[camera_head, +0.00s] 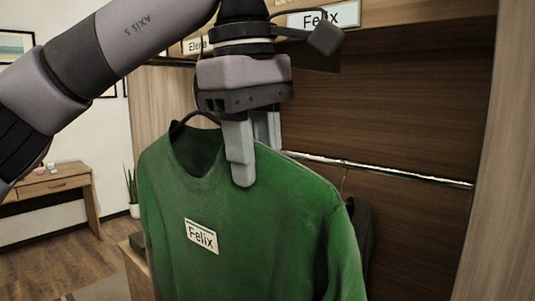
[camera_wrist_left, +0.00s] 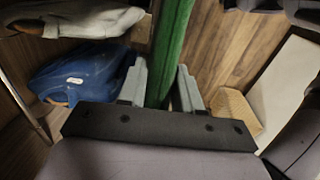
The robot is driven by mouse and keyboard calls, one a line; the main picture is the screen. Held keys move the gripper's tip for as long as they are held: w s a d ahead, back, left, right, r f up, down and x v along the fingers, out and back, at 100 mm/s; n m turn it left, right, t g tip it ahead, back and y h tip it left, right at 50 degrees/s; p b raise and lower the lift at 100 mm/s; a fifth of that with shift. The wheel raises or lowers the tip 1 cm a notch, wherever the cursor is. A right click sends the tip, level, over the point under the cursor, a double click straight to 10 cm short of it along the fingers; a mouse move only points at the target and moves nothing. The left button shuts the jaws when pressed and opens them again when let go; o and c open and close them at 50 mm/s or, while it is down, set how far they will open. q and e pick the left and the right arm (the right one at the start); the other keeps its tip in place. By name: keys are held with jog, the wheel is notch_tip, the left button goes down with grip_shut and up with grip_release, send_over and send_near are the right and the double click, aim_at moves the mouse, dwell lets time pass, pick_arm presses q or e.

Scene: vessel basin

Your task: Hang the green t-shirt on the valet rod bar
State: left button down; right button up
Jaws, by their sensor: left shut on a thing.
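The green t-shirt (camera_head: 265,225) hangs upright in the head view, with a white "Felix" label on its chest. A dark hanger hook or neck piece (camera_head: 195,118) shows at its collar. My left gripper (camera_head: 252,160) is above it, shut on its shoulder beside the collar. In the left wrist view the shirt is a green strip (camera_wrist_left: 173,45) between the fingers of my left gripper (camera_wrist_left: 160,88). A shiny metal bar (camera_head: 400,172) runs across the wardrobe behind and right of the shirt, apart from my gripper. My right gripper is not in view.
A "Felix" sign (camera_head: 338,15) and an "Elena" sign (camera_head: 197,46) are on the wardrobe's top edge. A dark garment (camera_head: 360,225) is below the bar, partly hidden by the shirt. The left wrist view shows a blue garment (camera_wrist_left: 75,75) and a pale garment (camera_wrist_left: 80,22). A desk (camera_head: 55,182) stands far left.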

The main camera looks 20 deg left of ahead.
aim_at(212, 133)
pick_arm(q)
jog(key=shift+w+a, duration=0.4)
jog(key=shift+a, duration=0.55)
jog(key=shift+w+a, duration=0.45)
jog(key=shift+a, duration=0.55)
jog(key=shift+w+a, duration=0.4)
jog(key=shift+a, duration=0.55)
jog(key=shift+w+a+f+b, duration=0.1)
jog(key=shift+a+f+b, duration=0.1)
jog(key=shift+f, duration=0.4)
jog(key=shift+w+a+f+b, duration=0.1)
jog(key=shift+a+f+b, duration=0.1)
jog(key=shift+f, duration=0.4)
jog(key=c, duration=0.7)
grip_release()
jog(key=shift+s+a+r+p, duration=0.1)
jog(key=shift+s+r+p, duration=0.05)
jog(key=shift+r, duration=1.05)
jog(key=shift+s+r+p, duration=0.1)
jog(key=shift+s+r, duration=0.05)
jog(key=shift+r, duration=1)
jog(key=shift+s+a+r+p, duration=0.1)
jog(key=shift+s+r+p, duration=0.05)
jog(key=shift+r, duration=1.05)
